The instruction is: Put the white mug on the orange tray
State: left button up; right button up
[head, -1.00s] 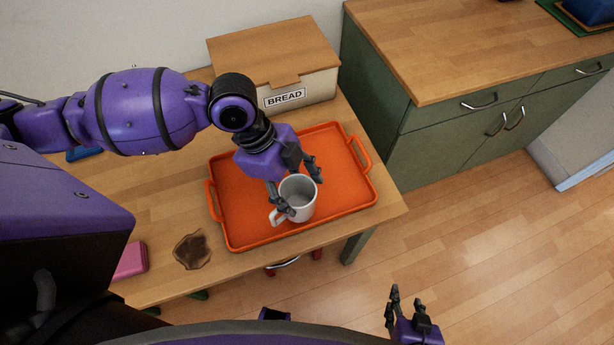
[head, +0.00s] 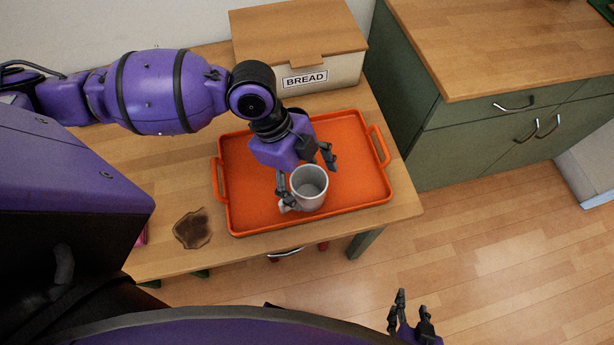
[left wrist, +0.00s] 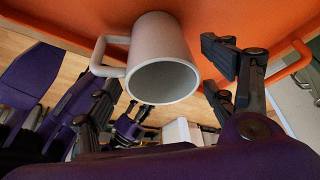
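The white mug (head: 309,188) stands upright on the orange tray (head: 241,205), near its front edge right of the middle. My left gripper (head: 305,174) is above and behind the mug with its fingers spread apart. In the left wrist view the mug (left wrist: 162,52) shows between the spread fingers (left wrist: 165,80), with a clear gap on the right side. Its handle points toward the left finger; whether they touch I cannot tell. In the head view that finger partly hides the handle. My right gripper (head: 412,318) is open and empty over the floor at the bottom.
A bread box (head: 300,50) stands behind the tray on the wooden table (head: 180,250). A pink item (head: 142,236) is mostly hidden by my body. A green cabinet (head: 480,125) stands to the right.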

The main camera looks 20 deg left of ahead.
pick_arm(q)
jog(key=v, duration=1.2)
jog(key=shift+p, duration=0.45)
jog(key=shift+r, duration=0.15)
